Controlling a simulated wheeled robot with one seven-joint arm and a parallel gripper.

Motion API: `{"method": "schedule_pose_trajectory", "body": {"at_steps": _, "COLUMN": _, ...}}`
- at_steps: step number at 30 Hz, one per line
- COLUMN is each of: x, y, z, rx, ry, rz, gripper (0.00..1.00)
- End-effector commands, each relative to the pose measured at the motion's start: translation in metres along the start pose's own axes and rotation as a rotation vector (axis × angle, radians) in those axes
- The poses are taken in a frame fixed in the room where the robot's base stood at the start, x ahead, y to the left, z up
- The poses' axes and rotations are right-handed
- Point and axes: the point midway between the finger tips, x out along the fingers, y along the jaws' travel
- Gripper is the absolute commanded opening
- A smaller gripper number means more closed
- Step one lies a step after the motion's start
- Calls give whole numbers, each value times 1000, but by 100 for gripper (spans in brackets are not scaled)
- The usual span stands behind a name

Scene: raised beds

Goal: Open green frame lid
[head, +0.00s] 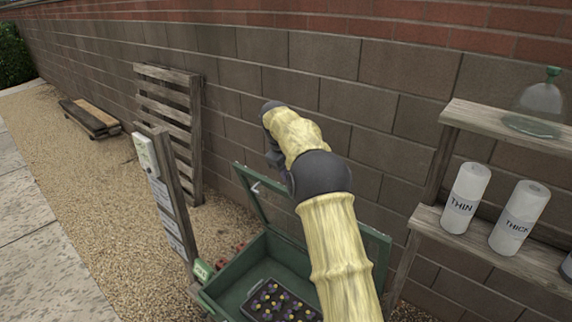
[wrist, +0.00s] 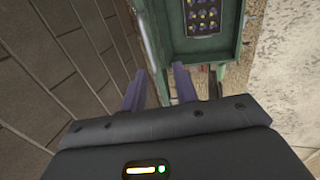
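The green frame (head: 223,299) stands on the gravel by the block wall. Its lid (head: 250,206) is raised and tilted up along the wall side, with a small pale handle (head: 256,187) near its upper left corner. My arm hides much of the lid's middle. My gripper (wrist: 160,88) is open, its two fingers apart with no object clearly held. In the wrist view the green frame (wrist: 172,60) lies beyond the fingers, and a thin edge of the lid (wrist: 147,35) runs down toward the gap between them. I cannot tell whether they touch it.
A dark tray of purple and yellow flowers (head: 272,303) sits inside the frame. A wooden post with signs (head: 165,190) stands at its left. Gravel (head: 95,185) is open at left.

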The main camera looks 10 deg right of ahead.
Motion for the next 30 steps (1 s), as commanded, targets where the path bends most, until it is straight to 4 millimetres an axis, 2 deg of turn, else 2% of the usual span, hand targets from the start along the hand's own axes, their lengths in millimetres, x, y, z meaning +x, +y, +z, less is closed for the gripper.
{"method": "schedule_pose_trajectory", "body": {"at_steps": 4, "x": -29, "y": 0, "z": -1, "rx": -1, "ry": 3, "rz": 2, "gripper": 29}}
{"method": "schedule_pose_trajectory", "body": {"at_steps": 9, "x": -47, "y": 0, "z": -1, "rx": -1, "ry": 1, "rz": 0, "gripper": 29}}
{"method": "schedule_pose_trajectory", "body": {"at_steps": 23, "x": -49, "y": -2, "z": 1, "rx": 3, "ry": 2, "rz": -3, "gripper": 29}}
{"method": "schedule_pose_trajectory", "body": {"at_steps": 30, "x": -43, "y": -22, "z": 18, "rx": 58, "ry": 26, "rz": -27, "gripper": 29}}
